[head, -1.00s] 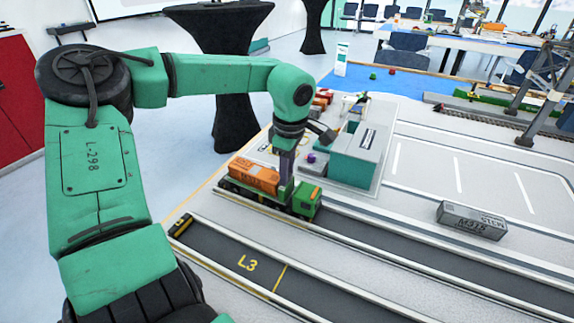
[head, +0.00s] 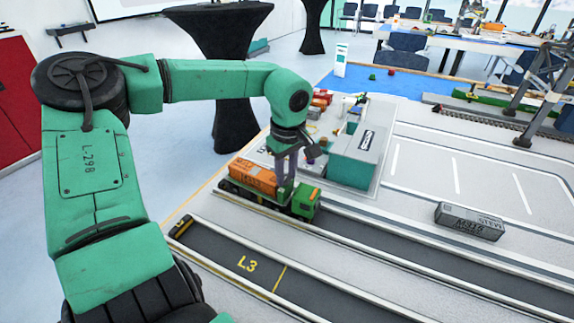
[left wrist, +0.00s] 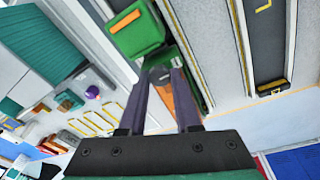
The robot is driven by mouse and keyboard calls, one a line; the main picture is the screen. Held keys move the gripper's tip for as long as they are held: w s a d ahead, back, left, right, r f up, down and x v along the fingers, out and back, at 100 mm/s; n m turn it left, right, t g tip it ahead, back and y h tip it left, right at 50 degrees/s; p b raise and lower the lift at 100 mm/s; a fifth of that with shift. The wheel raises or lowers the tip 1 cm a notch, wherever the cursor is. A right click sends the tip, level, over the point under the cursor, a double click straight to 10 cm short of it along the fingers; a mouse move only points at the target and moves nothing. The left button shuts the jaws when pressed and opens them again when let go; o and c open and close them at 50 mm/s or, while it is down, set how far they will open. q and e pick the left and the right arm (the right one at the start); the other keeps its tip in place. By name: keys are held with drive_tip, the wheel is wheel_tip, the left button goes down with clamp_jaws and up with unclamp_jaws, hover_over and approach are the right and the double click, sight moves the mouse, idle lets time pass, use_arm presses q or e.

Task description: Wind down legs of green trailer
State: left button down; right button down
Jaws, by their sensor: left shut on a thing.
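A green truck cab (head: 306,202) stands in a lane on the layout, with the green trailer (head: 226,186) behind it carrying an orange container (head: 253,177). My left gripper (head: 286,192) points down at the front end of the trailer, just behind the cab. In the left wrist view its fingertips (left wrist: 160,74) are close together beside the green cab (left wrist: 135,27), with part of the orange container (left wrist: 166,96) showing between the fingers. It is shut on a small part of the trailer, which the fingers hide. The trailer's legs cannot be made out. My right gripper is out of view.
A teal-sided building (head: 352,160) stands close behind the truck, with small coloured objects beside it. A grey container (head: 469,221) lies to the right. The lane marked L3 (head: 247,264) in front is clear. Crane legs (head: 545,105) stand at the far right.

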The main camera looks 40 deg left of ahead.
use_arm(q)
drive_tip(key=shift+s+a+f, duration=0.1)
drive_tip(key=shift+f, duration=0.1)
drive_tip(key=c, duration=0.6)
unclamp_jaws()
drive_tip(key=shift+a, duration=0.2)
drive_tip(key=shift+d+r, duration=0.1)
drive_tip(key=shift+r, duration=0.1)
wheel_tip(320, 180, up, 14)
drive_tip(key=d, duration=0.1)
drive_tip(key=shift+s+d+p, duration=0.2)
drive_tip(key=shift+s+p, duration=0.2)
drive_tip(key=shift+s, duration=0.05)
